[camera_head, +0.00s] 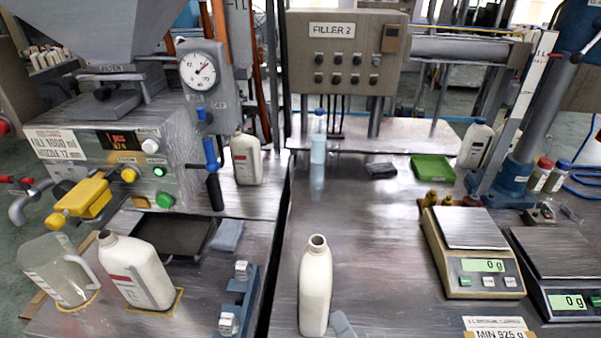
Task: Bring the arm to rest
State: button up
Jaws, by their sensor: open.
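My gripper and arm do not show in the head view, so how they sit relative to the bench cannot be seen. An uncapped white bottle (315,290) stands upright at the front middle of the metal bench, with nothing holding it. Another open white bottle (138,275) with a red-marked label stands at the front left, on a yellow-outlined spot. A translucent jug (55,272) stands beside it on the left.
The filler machine (110,155) with a yellow nozzle handle rises at left. Two scales (470,230) (555,250), both reading 0 g, sit at right near a blue-based press (505,185). The middle bench is mostly clear.

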jog(key=s+d+n+h, duration=0.3)
jog(key=s+d+n, duration=0.1)
jog(key=s, duration=0.7)
jog(key=s+d+f+n+h, duration=0.1)
jog(key=s+d+n+h, duration=0.1)
jog(key=s+d+n, duration=0.2)
jog(key=s+d, duration=0.3)
jog(key=s, duration=0.5)
jog(key=shift+s+f+g+h, duration=0.2)
jog(key=shift+g+h, duration=0.1)
jog(key=shift+h, duration=0.1)
dwell(0.5)
